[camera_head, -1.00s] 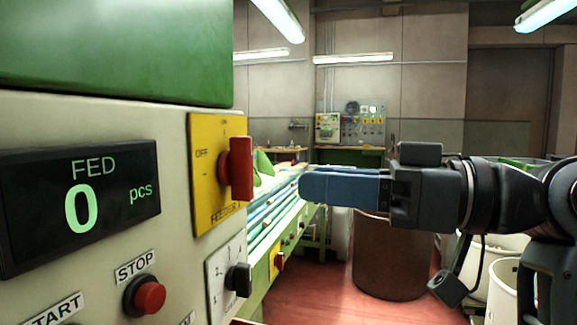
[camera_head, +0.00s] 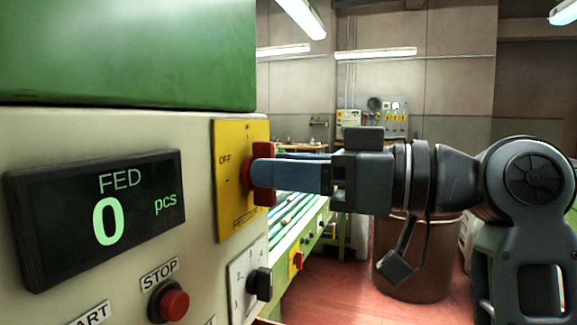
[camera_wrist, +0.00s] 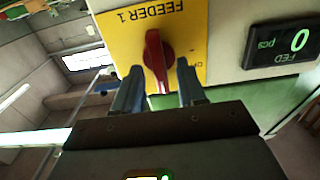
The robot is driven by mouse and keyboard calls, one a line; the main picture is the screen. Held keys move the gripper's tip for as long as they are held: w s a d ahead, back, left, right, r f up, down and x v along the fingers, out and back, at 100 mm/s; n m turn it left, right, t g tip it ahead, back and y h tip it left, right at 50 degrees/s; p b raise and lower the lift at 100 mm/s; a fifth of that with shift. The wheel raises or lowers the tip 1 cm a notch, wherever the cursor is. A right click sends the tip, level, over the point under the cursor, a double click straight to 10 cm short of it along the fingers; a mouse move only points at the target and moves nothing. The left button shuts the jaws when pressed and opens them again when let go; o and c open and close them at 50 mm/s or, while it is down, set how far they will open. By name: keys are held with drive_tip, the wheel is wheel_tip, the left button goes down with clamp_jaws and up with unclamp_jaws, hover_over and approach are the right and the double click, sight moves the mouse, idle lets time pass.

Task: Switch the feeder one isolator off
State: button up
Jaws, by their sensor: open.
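The feeder one isolator is a red rotary handle (camera_head: 264,190) on a yellow plate (camera_head: 228,195) on the machine's side panel. The plate reads OFF at its left in the head view. In the wrist view the plate is upside down with FEEDER 1 at the top, and the red handle (camera_wrist: 156,58) stands between my two blue fingers. My gripper (camera_wrist: 157,80) is open, with one finger on each side of the handle. In the head view my gripper (camera_head: 262,172) reaches the handle from the right, and its near finger covers part of it. I cannot tell whether the fingers touch it.
A black selector knob (camera_head: 259,284) sits just below the plate. A red STOP button (camera_head: 173,304) and a FED display (camera_head: 100,215) showing 0 are to the left. A conveyor (camera_head: 295,215) runs behind my gripper. A brown bin (camera_head: 415,270) stands on the red floor.

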drive_tip(key=shift+c, duration=0.2)
clamp_jaws()
drive_tip(key=shift+f+n+b, duration=0.15)
drive_tip(key=shift+n+b, duration=0.25)
drive_tip(key=shift+b, duration=0.2)
drive_tip(key=n+b, duration=1.6)
drive_tip(key=shift+s+a+f+n+b, duration=0.15)
drive_tip(key=shift+s+f+n+b, duration=0.15)
drive_tip(key=shift+s+n+b, duration=0.1)
drive_tip(key=shift+n, duration=0.3)
drive_tip(key=shift+o, duration=0.2)
unclamp_jaws()
